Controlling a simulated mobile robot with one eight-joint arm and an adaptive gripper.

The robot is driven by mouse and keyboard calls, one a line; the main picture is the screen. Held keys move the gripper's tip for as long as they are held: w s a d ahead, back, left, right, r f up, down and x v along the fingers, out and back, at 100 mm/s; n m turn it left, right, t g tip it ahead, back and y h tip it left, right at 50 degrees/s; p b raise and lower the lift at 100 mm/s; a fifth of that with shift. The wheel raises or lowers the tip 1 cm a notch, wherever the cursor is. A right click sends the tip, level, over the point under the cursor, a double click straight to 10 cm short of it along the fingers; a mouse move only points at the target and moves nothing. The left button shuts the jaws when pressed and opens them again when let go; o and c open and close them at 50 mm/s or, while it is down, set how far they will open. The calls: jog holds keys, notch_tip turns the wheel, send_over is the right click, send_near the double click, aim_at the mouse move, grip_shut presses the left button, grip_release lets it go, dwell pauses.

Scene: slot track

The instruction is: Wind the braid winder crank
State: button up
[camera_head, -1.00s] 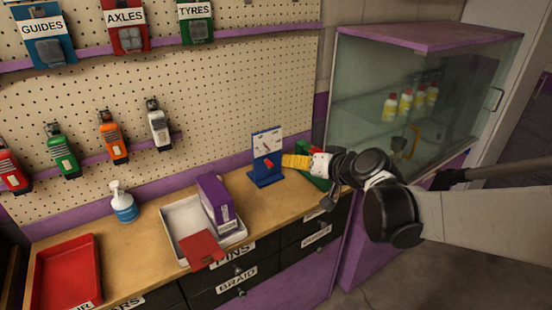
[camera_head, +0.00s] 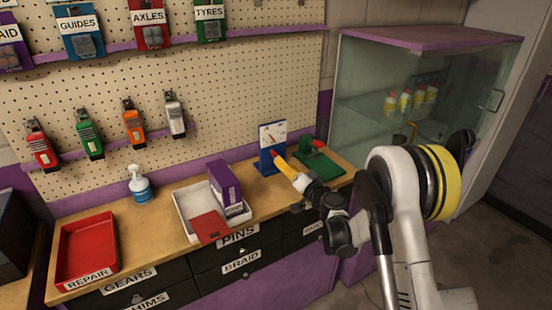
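A green device (camera_head: 321,164) with a small red part (camera_head: 317,144) on top sits at the right end of the wooden bench. It may be the braid winder; its crank is too small to make out surely. My gripper (camera_head: 283,165), yellow toward its end, reaches in from the right, in front of the green device and a blue stand (camera_head: 268,163) with a white card. A red bit shows at the gripper's tip; I cannot tell whether it is held or belongs to the stand. The fingers are too small to tell open from shut.
On the bench (camera_head: 158,215) are a red tray (camera_head: 62,262), a spray bottle (camera_head: 139,185), and a white tray (camera_head: 184,213) with a purple box (camera_head: 224,187) and a red item (camera_head: 209,227). A glass cabinet (camera_head: 368,90) stands right. Labelled drawers (camera_head: 215,262) lie below.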

aim_at(276, 156)
jog(key=b+x, duration=0.1)
jog(key=x, duration=0.5)
jog(key=shift+w+a, duration=0.15)
grip_shut()
